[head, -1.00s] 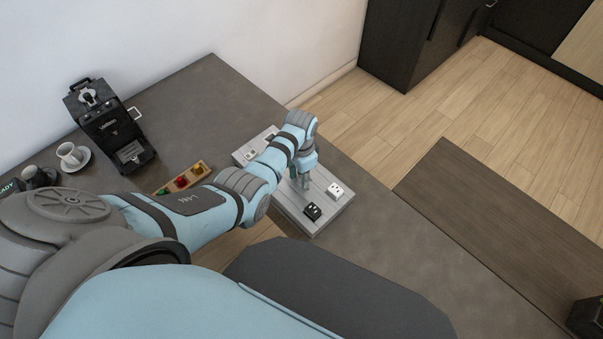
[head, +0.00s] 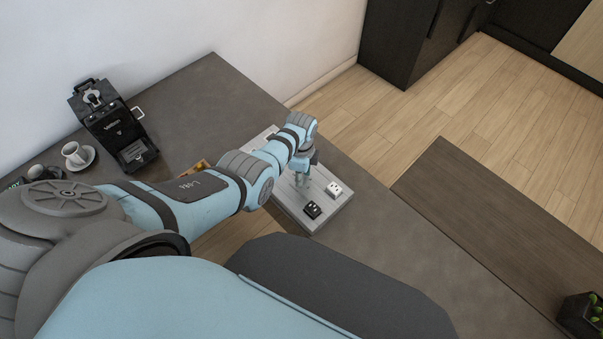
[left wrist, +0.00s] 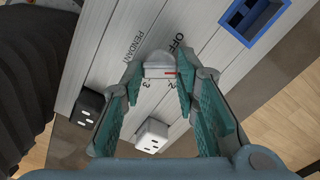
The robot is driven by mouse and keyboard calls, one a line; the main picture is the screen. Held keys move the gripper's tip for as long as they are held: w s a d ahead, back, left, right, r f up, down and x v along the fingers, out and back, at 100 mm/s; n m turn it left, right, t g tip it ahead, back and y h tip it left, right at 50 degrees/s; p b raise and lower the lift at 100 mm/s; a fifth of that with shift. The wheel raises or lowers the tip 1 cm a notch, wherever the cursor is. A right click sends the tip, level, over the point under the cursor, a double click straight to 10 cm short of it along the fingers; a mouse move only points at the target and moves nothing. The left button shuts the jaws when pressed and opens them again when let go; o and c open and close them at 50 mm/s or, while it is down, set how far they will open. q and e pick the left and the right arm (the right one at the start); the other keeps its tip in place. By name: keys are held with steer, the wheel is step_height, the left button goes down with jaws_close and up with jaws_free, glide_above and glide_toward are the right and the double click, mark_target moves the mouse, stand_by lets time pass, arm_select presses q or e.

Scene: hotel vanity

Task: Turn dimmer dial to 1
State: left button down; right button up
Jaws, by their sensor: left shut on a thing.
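The dimmer dial (left wrist: 160,66) is a light grey knob on the pale panel in the left wrist view. A red mark shows at its right edge. "OFF" and "PENDANT" are printed above it, and "2" and "3" below it; I cannot make out a "1". My left gripper (left wrist: 158,77) is shut on the dial, one teal finger on each side. In the head view, my left gripper (head: 302,180) reaches down onto the panel (head: 290,207), and the dial is hidden there. My right gripper is not in view.
A black socket (left wrist: 88,105) and a white socket (left wrist: 151,135) sit on the panel near the dial. A blue-framed recess (left wrist: 247,18) is at upper right. A coffee machine (head: 115,128) and a cup (head: 74,152) stand at the counter's left.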

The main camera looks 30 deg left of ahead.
arm_select(q)
steer(key=shift+d, duration=0.1)
stand_by(0.3)
steer(key=c, duration=1.2)
jaws_free()
steer(key=shift+c, duration=0.2)
steer(key=shift+r, duration=0.1)
step_height(320, 180, up, 12)
